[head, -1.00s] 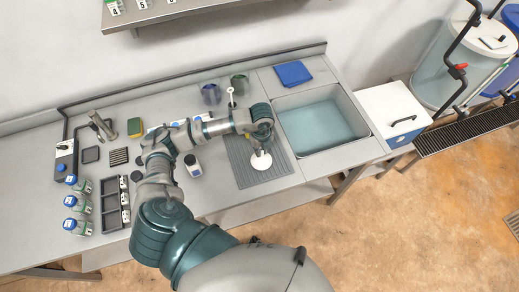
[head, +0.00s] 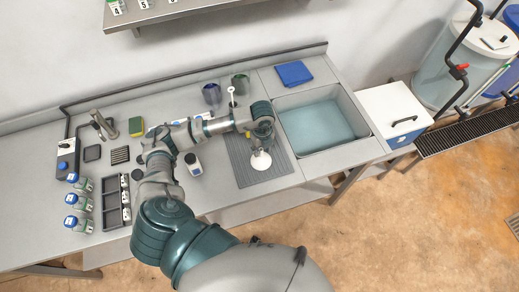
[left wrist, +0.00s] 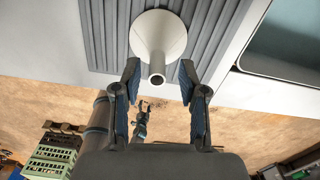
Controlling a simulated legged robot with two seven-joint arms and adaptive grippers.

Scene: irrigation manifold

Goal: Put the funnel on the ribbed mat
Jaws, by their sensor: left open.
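The white funnel (head: 260,162) stands wide mouth down on the grey ribbed mat (head: 241,166), near its front edge. In the left wrist view the funnel (left wrist: 158,35) points its spout toward my gripper, and the ribbed mat (left wrist: 103,35) lies beneath. My left gripper (head: 262,147) is over the funnel, with its fingers pointing down. In the left wrist view my left gripper (left wrist: 159,70) is open, one finger on each side of the spout, with gaps showing on both sides. My right gripper is in neither view.
The water-filled sink (head: 322,122) lies right of the mat, with a folded blue cloth (head: 294,73) behind it. Two dark cups (head: 240,84) and a white-stemmed item stand behind the mat. Bottles and a divided tray (head: 111,204) are farther left.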

